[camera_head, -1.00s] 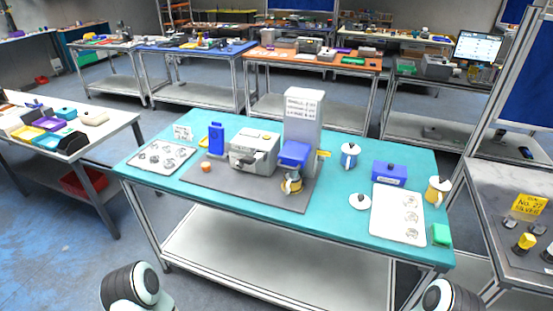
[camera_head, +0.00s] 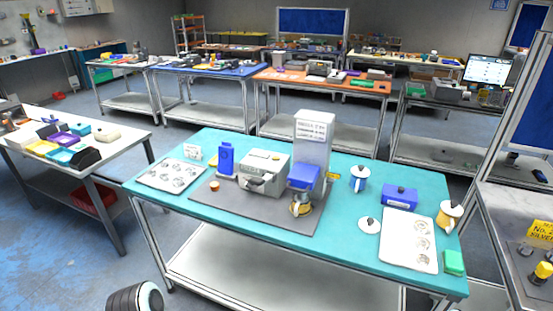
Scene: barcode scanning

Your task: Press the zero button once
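No button marked zero can be made out at this size. On the teal table (camera_head: 225,235) a grey boxy machine (camera_head: 262,178) with a dark front handle stands on a dark grey mat (camera_head: 235,210). Beside it is a tall pale unit (camera_head: 313,135) with printed lines of text, too small to read. A blue part (camera_head: 303,176) sits at its front, above a yellow-and-dark container (camera_head: 300,207). Neither gripper shows; only a dark round part of my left arm shows at the bottom left.
A blue upright device (camera_head: 226,158) and a small orange cup (camera_head: 214,186) are left of the machine. Left and right are white trays (camera_head: 145,177) (camera_head: 390,258).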

